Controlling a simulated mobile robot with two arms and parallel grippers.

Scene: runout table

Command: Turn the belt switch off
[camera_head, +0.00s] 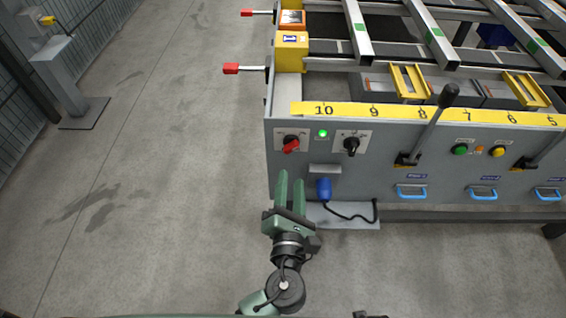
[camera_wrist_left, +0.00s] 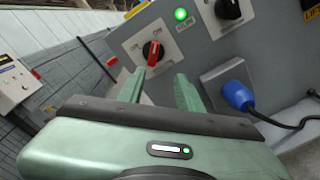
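A red-handled rotary switch (camera_head: 291,144) sits on a light plate at the left end of the grey panel. A black rotary switch (camera_head: 351,146) sits to its right, with a lit green lamp (camera_head: 323,133) between them. My left gripper (camera_head: 291,174) is open and empty, just below and in front of the red switch. In the left wrist view the red switch (camera_wrist_left: 152,53) shows beyond and between the two fingertips (camera_wrist_left: 155,80), apart from them. Its handle stands close to upright there. Which switch is the belt switch cannot be read. My right gripper is not in view.
A blue plug (camera_head: 323,189) with a black cable hangs below the switches. A black-knobbed lever (camera_head: 436,115) juts from the panel to the right. Red-tipped handles (camera_head: 231,69) stick out at the table's left end.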

